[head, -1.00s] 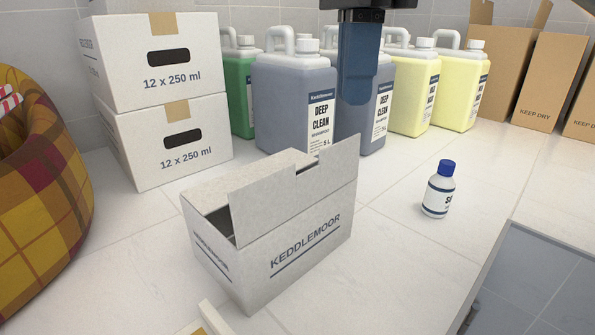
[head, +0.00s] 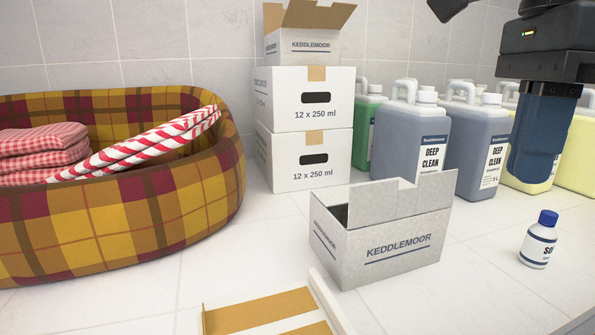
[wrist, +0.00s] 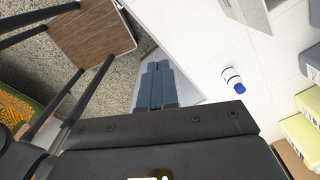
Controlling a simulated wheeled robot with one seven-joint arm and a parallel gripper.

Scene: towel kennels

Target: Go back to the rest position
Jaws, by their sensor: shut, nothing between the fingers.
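My gripper (head: 531,172) hangs at the upper right in the head view, in front of the jugs, pointing down. Its blue fingers are together with nothing between them. In the wrist view the shut fingers (wrist: 154,86) are at the centre, over the counter edge and the floor. A white bottle with a blue cap (head: 539,240) stands upright on the counter, apart from the fingers; it also shows in the wrist view (wrist: 231,77). The grey KEDDLEMOOR box (head: 385,250) stands left of the gripper, with a flap up; its inside is mostly hidden.
A plaid pet bed (head: 130,215) with folded and rolled towels fills the left. Stacked white cartons (head: 310,160) and several jugs (head: 420,150) line the wall. A wooden stool (wrist: 92,38) stands on the floor.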

